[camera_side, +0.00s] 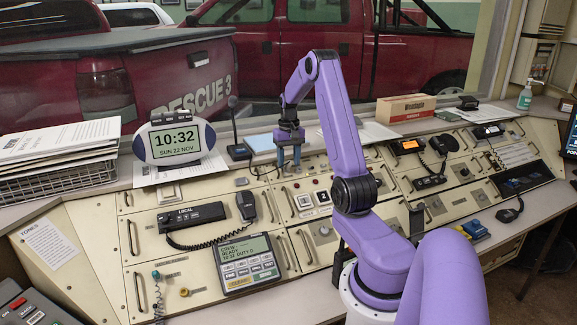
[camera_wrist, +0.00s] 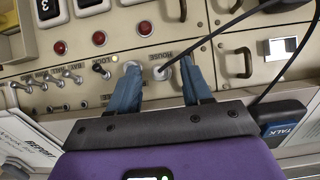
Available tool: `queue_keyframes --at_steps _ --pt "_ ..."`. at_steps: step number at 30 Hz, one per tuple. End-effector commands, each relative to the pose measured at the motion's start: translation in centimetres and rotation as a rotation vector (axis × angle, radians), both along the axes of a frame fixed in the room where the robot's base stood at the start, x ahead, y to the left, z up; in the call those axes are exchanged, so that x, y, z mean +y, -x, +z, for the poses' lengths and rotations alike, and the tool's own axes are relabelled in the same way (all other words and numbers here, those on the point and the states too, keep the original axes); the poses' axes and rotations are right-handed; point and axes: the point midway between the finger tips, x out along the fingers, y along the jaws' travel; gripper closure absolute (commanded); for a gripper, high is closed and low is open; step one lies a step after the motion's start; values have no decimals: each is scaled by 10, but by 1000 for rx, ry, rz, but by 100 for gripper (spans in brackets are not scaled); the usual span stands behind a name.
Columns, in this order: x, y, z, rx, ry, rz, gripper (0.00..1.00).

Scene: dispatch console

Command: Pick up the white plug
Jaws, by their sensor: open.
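In the wrist view, a small white plug (camera_wrist: 160,73) sits in the cream console panel by a label reading HOUSE, with a black cable running from it up to the right. My gripper (camera_wrist: 159,66) has its two blue-grey fingers apart, one on each side of the plug, with a gap to each. The left fingertip overlaps a pale round fitting on the panel. In the side view my gripper (camera_side: 288,163) points down at the back part of the console. I cannot make out the plug clearly there.
In the wrist view, red buttons (camera_wrist: 145,28), a row of toggle switches (camera_wrist: 40,83) and a drawer handle (camera_wrist: 240,62) surround the spot. In the side view, a gooseneck microphone (camera_side: 240,150) and a ball-shaped clock (camera_side: 174,142) stand left of my gripper; a cardboard box (camera_side: 405,108) stands right.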

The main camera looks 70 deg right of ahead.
Motion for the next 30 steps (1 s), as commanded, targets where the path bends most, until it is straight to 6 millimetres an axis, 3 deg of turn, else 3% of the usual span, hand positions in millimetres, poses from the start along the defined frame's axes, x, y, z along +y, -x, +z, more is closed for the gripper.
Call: queue_keyframes --at_steps 3,11,15,30 --pt "1 0 -9 1 -1 1 51" --pt "0 0 -10 0 0 1 54" --pt "0 0 -10 0 0 1 100" --pt "0 0 -5 -1 1 0 100"
